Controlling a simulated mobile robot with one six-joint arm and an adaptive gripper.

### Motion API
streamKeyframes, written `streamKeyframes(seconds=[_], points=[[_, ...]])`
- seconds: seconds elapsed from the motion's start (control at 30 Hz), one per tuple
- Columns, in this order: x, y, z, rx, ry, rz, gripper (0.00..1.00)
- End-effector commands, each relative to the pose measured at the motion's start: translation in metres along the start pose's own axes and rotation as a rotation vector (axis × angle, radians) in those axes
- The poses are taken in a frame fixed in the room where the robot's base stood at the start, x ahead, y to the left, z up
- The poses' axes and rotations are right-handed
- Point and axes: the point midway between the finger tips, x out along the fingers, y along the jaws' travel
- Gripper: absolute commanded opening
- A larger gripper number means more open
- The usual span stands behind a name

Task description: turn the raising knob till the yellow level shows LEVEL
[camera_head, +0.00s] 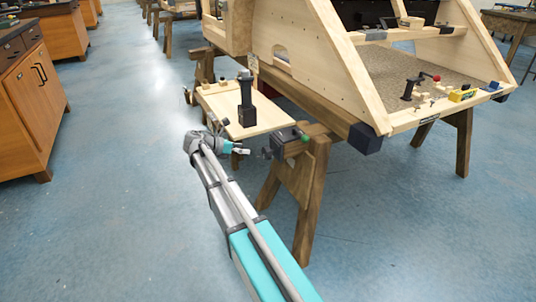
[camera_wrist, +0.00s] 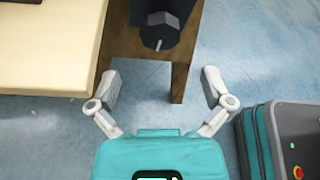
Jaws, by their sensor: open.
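My gripper (camera_head: 242,150) is open and empty beside the near edge of the small wooden side table, and its two fingers stand apart in the wrist view (camera_wrist: 161,88). Ahead of the fingers, a dark block with a round dark end and a small pale pin (camera_wrist: 159,32) sits against a wooden trestle. Nothing lies between the fingers, and they are apart from it. I cannot tell whether this is the raising knob. A yellow level (camera_head: 461,95) lies on the front rail of the wooden bodyframe (camera_head: 345,75); its reading is too small to tell.
A black upright tool (camera_head: 245,100) stands on the side table (camera_head: 270,122). A dark fitting with a green ball (camera_head: 305,138) sits at the trestle (camera_head: 315,185) top. A red-knobbed black tool (camera_head: 412,86) is on the bodyframe. Open blue floor (camera_head: 130,200) lies to the left.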

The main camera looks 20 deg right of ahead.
Motion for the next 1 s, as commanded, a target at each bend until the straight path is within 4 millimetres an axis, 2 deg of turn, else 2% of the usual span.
streamKeyframes(seconds=[0.2, 0.5, 0.73, 1.0], points=[[0.036, 0.000, -0.003, 0.002, 0.000, -0.001, 1.00], [0.078, 0.000, -0.002, 0.001, 0.001, -0.002, 1.00], [0.096, 0.000, -0.001, 0.002, 0.000, 0.000, 1.00], [0.099, 0.000, 0.000, 0.001, 0.000, 0.000, 1.00]])
